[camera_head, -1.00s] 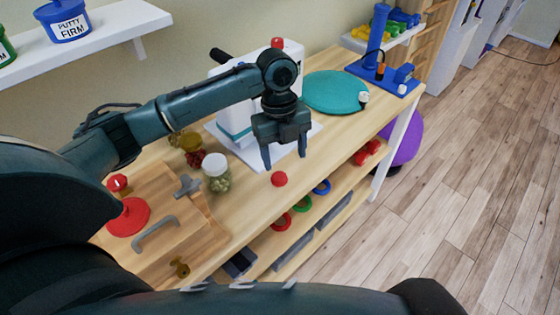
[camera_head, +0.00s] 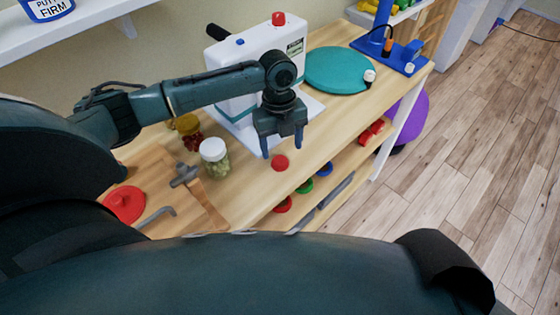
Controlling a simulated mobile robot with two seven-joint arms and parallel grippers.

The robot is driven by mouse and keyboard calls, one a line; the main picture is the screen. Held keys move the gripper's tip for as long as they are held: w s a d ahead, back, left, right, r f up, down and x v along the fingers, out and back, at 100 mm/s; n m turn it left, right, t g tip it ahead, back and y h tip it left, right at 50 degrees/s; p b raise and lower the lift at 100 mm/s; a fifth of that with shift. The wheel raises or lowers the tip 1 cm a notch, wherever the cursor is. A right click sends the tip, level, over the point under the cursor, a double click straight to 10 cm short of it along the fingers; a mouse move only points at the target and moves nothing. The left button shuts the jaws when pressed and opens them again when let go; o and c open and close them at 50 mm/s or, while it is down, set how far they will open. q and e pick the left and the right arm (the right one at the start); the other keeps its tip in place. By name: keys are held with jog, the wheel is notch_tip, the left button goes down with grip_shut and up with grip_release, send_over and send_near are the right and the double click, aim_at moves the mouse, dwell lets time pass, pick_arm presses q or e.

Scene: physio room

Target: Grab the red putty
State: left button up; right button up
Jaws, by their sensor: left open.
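The red putty (camera_head: 280,162) is a small round red lump on the wooden table, near its front edge. My left gripper (camera_head: 282,146) points down just above and behind it in the picture. Its two fingers are apart, one on each side of the putty as seen from here, with nothing between them. I cannot tell exactly how high the fingertips are above the table. My right gripper is not in view.
A white machine (camera_head: 240,95) stands behind the gripper. A lidded jar (camera_head: 214,158) is to the left, near a wooden board with a red disc (camera_head: 125,204). A teal disc (camera_head: 345,70) lies to the right. Coloured rings (camera_head: 304,186) sit on the lower shelf.

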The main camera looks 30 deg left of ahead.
aim_at(279, 157)
pick_arm(q)
jog(key=f, duration=0.4)
jog(key=shift+s+f, duration=0.25)
jog(key=shift+s, duration=0.15)
jog(key=c, duration=1.1)
